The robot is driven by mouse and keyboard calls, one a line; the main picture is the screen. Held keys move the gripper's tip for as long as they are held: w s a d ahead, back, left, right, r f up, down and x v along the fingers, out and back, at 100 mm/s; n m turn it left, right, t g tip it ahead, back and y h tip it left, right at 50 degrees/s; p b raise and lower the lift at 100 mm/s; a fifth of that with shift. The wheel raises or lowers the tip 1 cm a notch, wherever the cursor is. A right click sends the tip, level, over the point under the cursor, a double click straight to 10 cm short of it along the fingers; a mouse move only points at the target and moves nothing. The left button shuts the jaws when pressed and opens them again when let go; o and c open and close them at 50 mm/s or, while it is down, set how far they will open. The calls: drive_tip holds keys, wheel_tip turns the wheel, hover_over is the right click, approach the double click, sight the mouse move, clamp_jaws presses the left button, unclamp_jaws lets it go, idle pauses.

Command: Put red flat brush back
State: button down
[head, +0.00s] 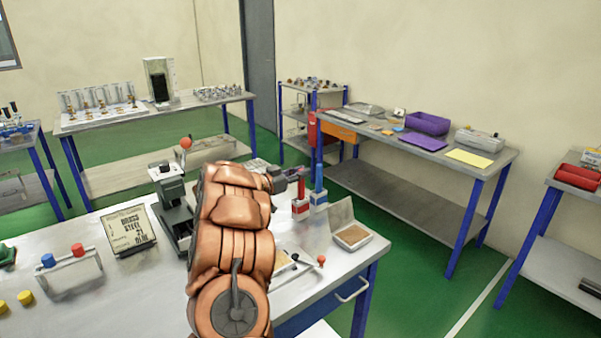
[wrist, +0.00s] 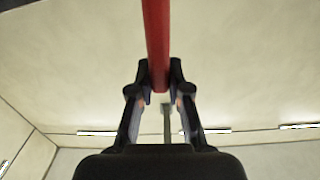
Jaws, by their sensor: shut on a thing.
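My gripper (head: 296,173) is at the end of my copper-coloured arm, above the back right part of the near bench. It is shut on the red flat brush; its red handle (wrist: 157,45) runs between the fingers (wrist: 160,98) in the wrist view. In the head view a short red piece of the brush (head: 301,188) shows just below my gripper, over a red block holder (head: 300,207). I cannot tell whether the brush touches or sits in it. A blue brush (head: 319,178) stands upright in a blue block holder (head: 319,197) just to the right.
The near bench (head: 100,285) carries a grey press (head: 172,205) left of my arm, a label card (head: 131,230), and a stand with blue and red knobs (head: 70,272). An open tray (head: 352,236) lies right of the holders. Green floor separates the back tables.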

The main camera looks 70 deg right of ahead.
drive_tip(key=shift+f, duration=0.3)
drive_tip(key=c, duration=1)
unclamp_jaws()
drive_tip(key=shift+c, duration=0.2)
drive_tip(key=shift+a, duration=0.1)
drive_tip(key=v, duration=1.1)
drive_tip(key=shift+w+a, duration=0.2)
drive_tip(key=shift+a, duration=0.15)
